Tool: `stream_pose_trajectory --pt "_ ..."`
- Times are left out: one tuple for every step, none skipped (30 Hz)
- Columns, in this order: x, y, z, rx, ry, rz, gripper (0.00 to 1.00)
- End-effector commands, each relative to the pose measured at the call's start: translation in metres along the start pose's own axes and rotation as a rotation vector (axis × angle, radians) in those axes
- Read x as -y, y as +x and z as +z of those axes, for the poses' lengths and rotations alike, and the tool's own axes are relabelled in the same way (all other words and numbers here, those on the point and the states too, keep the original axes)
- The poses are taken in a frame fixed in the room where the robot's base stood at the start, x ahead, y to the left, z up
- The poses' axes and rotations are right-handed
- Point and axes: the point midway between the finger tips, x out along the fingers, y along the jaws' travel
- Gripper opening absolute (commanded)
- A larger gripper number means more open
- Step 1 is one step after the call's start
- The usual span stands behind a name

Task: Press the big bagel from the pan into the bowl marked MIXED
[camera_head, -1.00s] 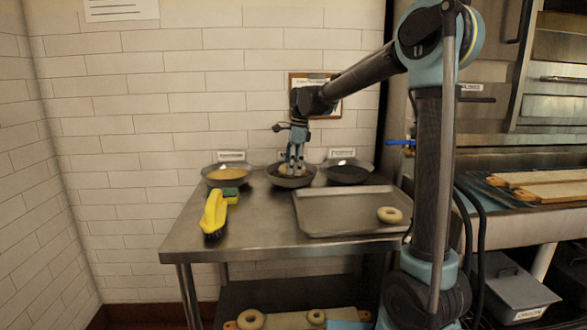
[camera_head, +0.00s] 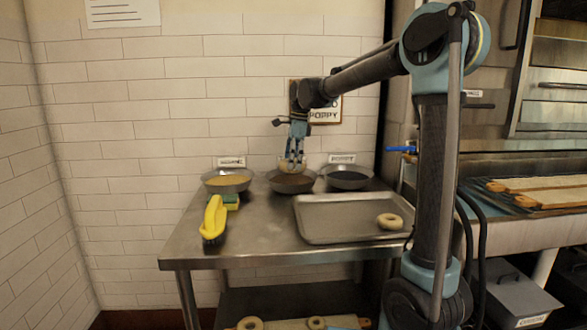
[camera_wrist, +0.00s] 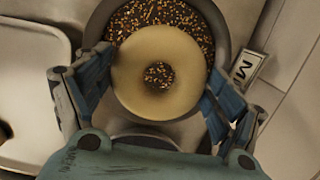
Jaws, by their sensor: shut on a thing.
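My gripper (camera_head: 291,158) is shut on a pale ring-shaped bagel (camera_wrist: 132,78) and holds it above the middle bowl. The bagel shows as a small pale shape in the head view (camera_head: 291,167). Its side facing the bowl is hidden. The middle bowl (camera_head: 291,189) holds a mix of dark and light seeds, which shows around the bagel and through its hole in the wrist view (camera_wrist: 160,16). A tag starting with M (camera_wrist: 247,68) stands beside this bowl in the wrist view. The pan (camera_head: 306,230) lies on the table with another bagel (camera_head: 389,221) at its right end.
A bowl of pale seeds (camera_head: 228,189) stands to the left and a bowl of dark seeds (camera_head: 346,187) to the right, each with a tag behind. The pan's middle is clear.

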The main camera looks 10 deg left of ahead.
Motion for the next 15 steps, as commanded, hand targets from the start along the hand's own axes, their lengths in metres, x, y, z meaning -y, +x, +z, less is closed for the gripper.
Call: stream_pose_trajectory --pt "0.0 -0.003 0.001 0.0 0.0 0.0 0.59" --pt "0.0 -0.005 0.001 0.0 0.0 0.0 0.59" --pt "0.0 -0.008 0.001 0.0 0.0 0.0 0.59" --pt "0.0 -0.01 0.002 0.0 0.0 0.0 0.59" --pt "0.0 -0.012 0.002 0.0 0.0 0.0 0.59" --pt "0.0 -0.014 0.002 0.0 0.0 0.0 0.59" --pt "0.0 -0.016 0.003 0.0 0.0 0.0 0.59" --pt "0.0 -0.018 0.003 0.0 0.0 0.0 0.59" --pt "0.0 -0.02 0.003 0.0 0.0 0.0 0.59" --pt "0.0 -0.022 0.003 0.0 0.0 0.0 0.59" --pt "0.0 -0.024 0.004 0.0 0.0 0.0 0.59" --pt "0.0 -0.027 0.004 0.0 0.0 0.0 0.59" --pt "0.0 -0.029 0.004 0.0 0.0 0.0 0.59" --pt "0.0 -0.031 0.005 0.0 0.0 0.0 0.59" --pt "0.0 -0.033 0.005 0.0 0.0 0.0 0.59"
